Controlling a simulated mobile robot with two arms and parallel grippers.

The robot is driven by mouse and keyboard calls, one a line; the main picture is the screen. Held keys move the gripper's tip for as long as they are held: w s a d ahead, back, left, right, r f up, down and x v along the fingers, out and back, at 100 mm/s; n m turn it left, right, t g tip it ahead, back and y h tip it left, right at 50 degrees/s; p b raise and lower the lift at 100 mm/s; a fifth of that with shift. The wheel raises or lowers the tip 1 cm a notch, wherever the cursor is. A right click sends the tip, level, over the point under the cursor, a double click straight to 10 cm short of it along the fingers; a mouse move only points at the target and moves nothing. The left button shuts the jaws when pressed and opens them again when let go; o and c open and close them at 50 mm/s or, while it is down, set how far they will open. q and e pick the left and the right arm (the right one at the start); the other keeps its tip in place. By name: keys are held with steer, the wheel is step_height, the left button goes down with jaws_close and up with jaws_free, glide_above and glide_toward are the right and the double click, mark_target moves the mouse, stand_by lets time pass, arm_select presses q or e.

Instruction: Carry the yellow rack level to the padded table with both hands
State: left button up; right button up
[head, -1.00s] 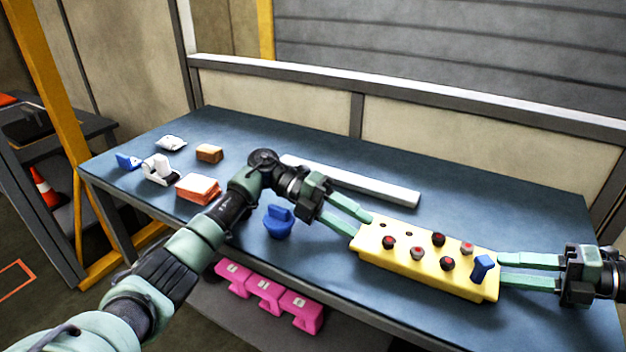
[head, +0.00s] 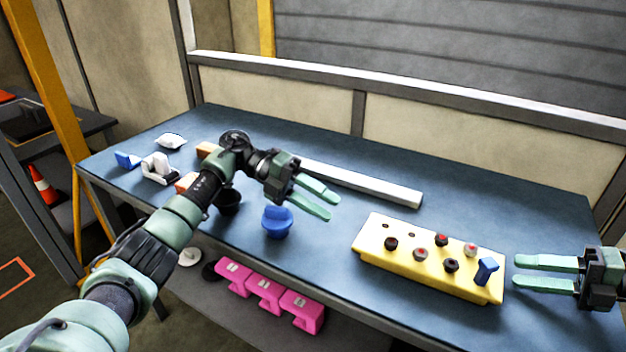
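The yellow rack (head: 385,258) rests on the blue-topped table (head: 470,210) near its front edge, at the right of the head view. It holds several dark and red-topped pegs and a blue peg (head: 486,270) at its right end. My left gripper (head: 334,206) is open and empty, up and to the left of the rack, clear of it. My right gripper (head: 516,273) is open and empty, just off the rack's right end, with a small gap.
A blue cup-like part (head: 277,222) stands left of the rack, with a black cup (head: 228,203) beside it. A long white bar (head: 365,183) lies behind. Small blocks and white parts (head: 160,168) sit at the left. Pink blocks (head: 265,290) are on a lower shelf.

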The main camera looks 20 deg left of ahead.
arm_select(q)
steer(key=shift+d, duration=0.1)
arm_select(e)
steer(key=v, duration=0.9)
